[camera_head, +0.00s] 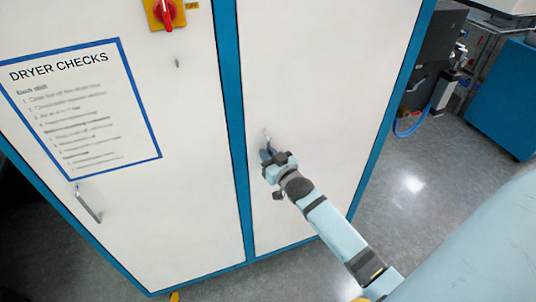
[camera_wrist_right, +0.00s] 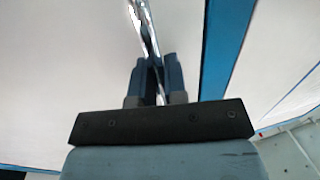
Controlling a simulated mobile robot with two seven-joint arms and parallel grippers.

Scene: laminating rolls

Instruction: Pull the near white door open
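The white door (camera_head: 310,70) with blue edging is closed flush in the right part of the cabinet face. Its metal handle (camera_head: 267,137) is mostly hidden behind my right gripper (camera_head: 267,156). In the right wrist view the shiny handle (camera_wrist_right: 143,25) runs down between the two blue fingers of the right gripper (camera_wrist_right: 158,62), which sit close on both sides of it and look shut on it. The other white door (camera_head: 180,200), at left, carries a dryer checks sign and its own handle (camera_head: 88,203). My left gripper is not in view.
A red rotary switch (camera_head: 168,12) on a yellow plate sits high on the left door. Grey floor (camera_head: 420,190) is open to the right of the cabinet. Dark machinery and a blue unit (camera_head: 505,95) stand at the far right.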

